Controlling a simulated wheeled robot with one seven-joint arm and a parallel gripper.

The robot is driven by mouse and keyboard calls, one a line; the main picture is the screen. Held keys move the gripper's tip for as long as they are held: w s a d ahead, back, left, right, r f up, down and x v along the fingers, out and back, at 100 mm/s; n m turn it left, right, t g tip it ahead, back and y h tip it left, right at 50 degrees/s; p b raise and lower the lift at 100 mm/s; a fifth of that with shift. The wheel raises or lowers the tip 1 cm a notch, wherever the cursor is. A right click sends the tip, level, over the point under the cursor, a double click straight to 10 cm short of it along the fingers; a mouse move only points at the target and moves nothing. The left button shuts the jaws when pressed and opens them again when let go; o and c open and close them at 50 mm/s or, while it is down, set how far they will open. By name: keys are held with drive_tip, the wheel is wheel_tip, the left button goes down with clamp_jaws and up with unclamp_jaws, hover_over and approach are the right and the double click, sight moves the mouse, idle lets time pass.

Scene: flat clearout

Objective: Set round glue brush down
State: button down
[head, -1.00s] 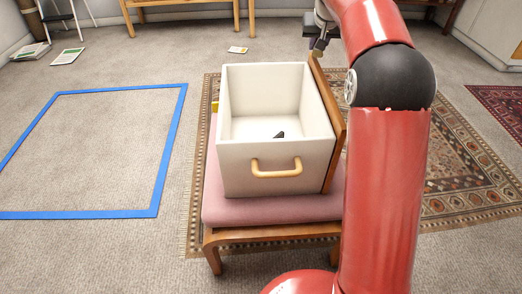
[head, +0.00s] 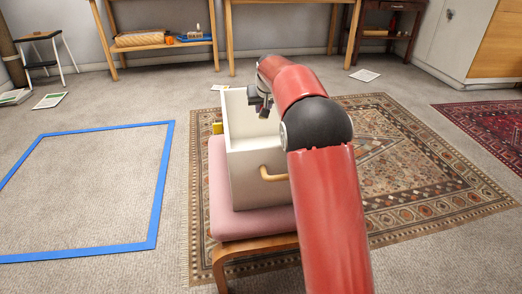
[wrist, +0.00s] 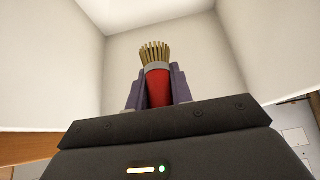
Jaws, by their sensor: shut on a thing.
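The round glue brush (wrist: 156,80) shows in the wrist view, with a red handle, a grey ferrule and pale bristles. My gripper (wrist: 158,88) is shut on its handle, one finger on each side. In the head view, my gripper (head: 262,102) is at the open top of a white bin (head: 256,178) with a tan handle. Pale walls meeting in corners, like the bin's inside, fill most of the wrist view behind the brush. The brush is hard to make out in the head view, and the bin's floor is hidden there.
The bin stands on a pink-seated wooden chair (head: 222,218) on a patterned rug (head: 430,190). A blue tape outline (head: 160,185) marks clear carpet at left. Wooden tables (head: 165,48) and a pale cabinet (head: 445,40) stand at the back.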

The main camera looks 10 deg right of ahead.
wheel_tip(320, 180, down, 14)
drive_tip(key=shift+r+b, duration=0.2)
drive_tip(key=shift+b, duration=1.05)
drive_tip(key=c, duration=1.3)
unclamp_jaws()
drive_tip(key=shift+f, duration=0.1)
drive_tip(key=shift+o, duration=0.2)
drive_tip(key=shift+r, duration=0.35)
drive_tip(key=p+v, duration=0.1)
drive_tip(key=v, duration=1)
drive_tip(key=shift+s+r, duration=0.25)
